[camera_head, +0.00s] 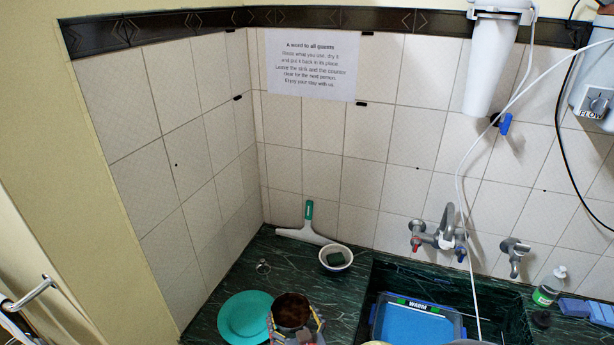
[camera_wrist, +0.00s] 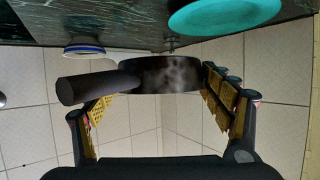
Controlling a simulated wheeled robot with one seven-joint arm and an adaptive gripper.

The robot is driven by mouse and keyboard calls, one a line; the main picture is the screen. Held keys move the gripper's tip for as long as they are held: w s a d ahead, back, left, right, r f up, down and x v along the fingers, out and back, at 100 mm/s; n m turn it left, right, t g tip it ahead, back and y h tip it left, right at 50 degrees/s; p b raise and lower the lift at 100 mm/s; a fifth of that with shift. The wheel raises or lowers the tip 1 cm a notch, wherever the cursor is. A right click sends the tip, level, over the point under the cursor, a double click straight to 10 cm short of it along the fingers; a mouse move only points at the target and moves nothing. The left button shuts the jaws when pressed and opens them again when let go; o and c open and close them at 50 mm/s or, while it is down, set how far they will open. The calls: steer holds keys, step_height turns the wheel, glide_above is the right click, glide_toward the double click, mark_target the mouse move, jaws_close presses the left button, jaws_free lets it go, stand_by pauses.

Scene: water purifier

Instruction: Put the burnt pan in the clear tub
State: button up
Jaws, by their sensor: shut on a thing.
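The burnt pan (camera_head: 291,310) has a brown, scorched inside and is at the bottom centre of the head view. In the wrist view the pan (camera_wrist: 165,74) is dark with pale blotches, and its thick dark handle (camera_wrist: 85,87) points left. My gripper (camera_head: 296,324) is shut on the pan, with yellow finger pads on either side of it; it also shows in the wrist view (camera_wrist: 154,90). The clear tub (camera_head: 461,330) holds blue water, has a WARM label on its rim and sits in the sink, right of the pan. Its lower part is cut off.
A teal plate (camera_head: 243,318) lies on the dark green counter just left of the pan. The tap (camera_head: 445,232) and a hanging white tube (camera_head: 459,190) are near the sink.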

steer(key=shift+m+h, duration=0.6)
steer(key=shift+h, duration=0.1)
steer(key=d+f, duration=0.2)
steer(key=d, duration=0.2)
steer(key=w+d+f, duration=0.1)
steer(key=d+f, duration=0.1)
steer(key=d, duration=0.2)
steer(key=w+d+f, duration=0.1)
steer(key=d, duration=0.3)
steer(key=shift+d+f, duration=0.2)
steer(key=shift+f, duration=0.2)
steer(key=d+f+m+h, duration=0.2)
steer(key=d, duration=0.8)
steer(key=shift+d+t+h, duration=0.25)
steer(key=shift+t+h, duration=0.05)
steer(key=shift+w+r, duration=0.1)
steer(key=shift+w, duration=0.05)
